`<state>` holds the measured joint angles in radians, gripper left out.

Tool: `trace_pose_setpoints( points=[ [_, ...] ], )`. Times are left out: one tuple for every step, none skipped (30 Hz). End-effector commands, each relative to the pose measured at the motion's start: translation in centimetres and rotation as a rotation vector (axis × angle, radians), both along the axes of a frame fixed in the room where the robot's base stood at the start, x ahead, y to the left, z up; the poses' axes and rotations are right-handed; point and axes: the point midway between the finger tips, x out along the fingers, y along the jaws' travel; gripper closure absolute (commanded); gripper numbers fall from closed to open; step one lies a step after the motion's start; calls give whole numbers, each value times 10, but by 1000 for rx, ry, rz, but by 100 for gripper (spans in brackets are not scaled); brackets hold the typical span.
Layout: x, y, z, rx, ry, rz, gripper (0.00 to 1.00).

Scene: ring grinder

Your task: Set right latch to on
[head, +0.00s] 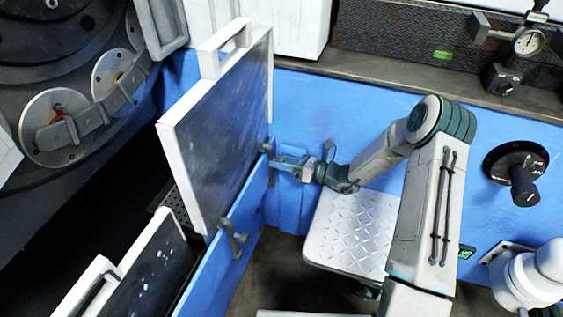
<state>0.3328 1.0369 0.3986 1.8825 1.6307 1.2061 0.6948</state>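My gripper (278,161) is at the far end of the blue guard panel (248,212). Its fingertips are at a small grey latch (267,149) near the panel's end, close to the blue wall. The fingers cover part of this latch, so I cannot tell whether they touch or hold it, or which way it is set. The finger gap is too small to judge. A second grey latch (234,238) sits nearer on the same panel, with its handle sticking out to the right. The frame does not name either latch.
A white-framed dark door (226,119) with a top handle stands behind the panel. A metal tread plate step (349,234) lies below my arm. A black rotary knob (519,173) is on the blue machine wall at right. A dial gauge (528,42) stands above.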

Motion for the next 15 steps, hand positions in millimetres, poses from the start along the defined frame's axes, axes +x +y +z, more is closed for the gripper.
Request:
trace_pose_setpoints(
  points=[
    [0, -2, 0, -1, -1, -1, 55],
    [0, -3, 0, 0, -1, -2, 55],
    [-1, -7, 1, -1, -1, -3, 55],
    [-1, -10, 1, -1, -1, -4, 55],
    [-2, -14, 1, -2, -1, -5, 55],
    [-4, -20, 1, -2, 0, -4, 55],
    [-5, -25, 1, -2, -1, -5, 55],
    [-7, -31, 2, -1, 0, -6, 55],
    [-9, -40, 2, -1, -1, -5, 55],
    [-11, -47, 2, -1, 0, -6, 55],
    [-13, -54, 2, -1, 0, -6, 55],
    [-16, -63, 2, 0, 0, -5, 55],
    [-18, -70, 2, -1, 0, -6, 55],
    [-20, -76, 2, -1, 0, -5, 55],
    [-22, -84, 2, -1, 1, -4, 55]
  ],
)
